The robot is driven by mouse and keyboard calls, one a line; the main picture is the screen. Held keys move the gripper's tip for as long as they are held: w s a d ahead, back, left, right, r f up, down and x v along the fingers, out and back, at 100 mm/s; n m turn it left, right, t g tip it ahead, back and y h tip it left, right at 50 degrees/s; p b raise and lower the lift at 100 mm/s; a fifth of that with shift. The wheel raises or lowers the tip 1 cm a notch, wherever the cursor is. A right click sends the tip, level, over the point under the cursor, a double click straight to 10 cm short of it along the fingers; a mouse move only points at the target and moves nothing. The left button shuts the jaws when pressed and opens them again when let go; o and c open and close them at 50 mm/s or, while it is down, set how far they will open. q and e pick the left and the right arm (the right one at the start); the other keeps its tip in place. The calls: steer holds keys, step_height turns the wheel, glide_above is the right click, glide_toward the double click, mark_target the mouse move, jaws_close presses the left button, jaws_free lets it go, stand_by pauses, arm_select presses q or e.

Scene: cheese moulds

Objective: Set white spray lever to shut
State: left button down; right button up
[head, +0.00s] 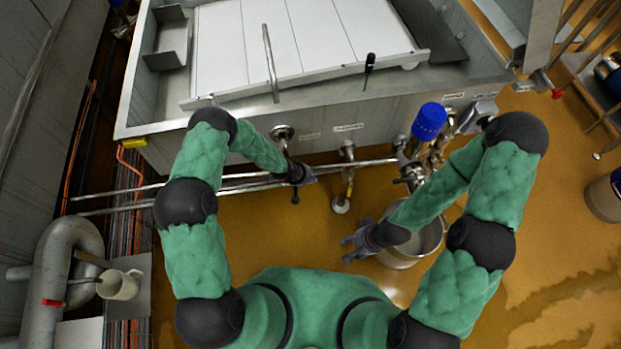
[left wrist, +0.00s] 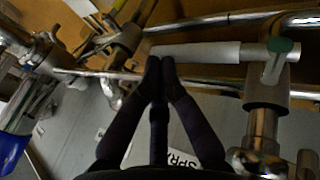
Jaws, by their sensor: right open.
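In the left wrist view, the white spray lever (left wrist: 197,52) is a pale tube lying level across the picture. Its right end joins a steel valve (left wrist: 266,92) with a green marking on top. Part of a label reading SPRA (left wrist: 178,160) shows below. My left gripper (left wrist: 161,62) has its fingertips together at the lever's free left end; I cannot tell whether they touch it. In the head view, my left gripper (head: 309,175) is over the pipes below the tank wall, and the lever is not clearly visible there. My right gripper (head: 350,247) is open and empty beside the steel bucket.
A steel tank (head: 330,92) stands at the top, with labels on its front wall. Long steel pipes (head: 130,203) run along it. Another valve (head: 347,152) and a blue-capped pump (head: 429,122) are to the right. A steel bucket (head: 408,262) stands on the ochre floor.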

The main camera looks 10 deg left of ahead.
arm_select(q)
step_height(320, 180, up, 14)
steer(key=s+p, duration=0.2)
steer(key=p, duration=0.4)
steer(key=shift+s+d+f, duration=0.15)
steer(key=shift+s+d, duration=0.15)
steer(key=shift+d, duration=0.15)
steer(key=s+a+m+g, duration=0.1)
steer(key=s+a, duration=0.1)
steer(key=s, duration=1)
steer(key=s+a+r+g, duration=0.1)
steer(key=s+a+g, duration=0.1)
steer(key=s, duration=1)
steer(key=shift+s+m+g+y, duration=0.15)
steer(key=shift+m+g+y, duration=0.15)
steer(key=shift+m, duration=0.1)
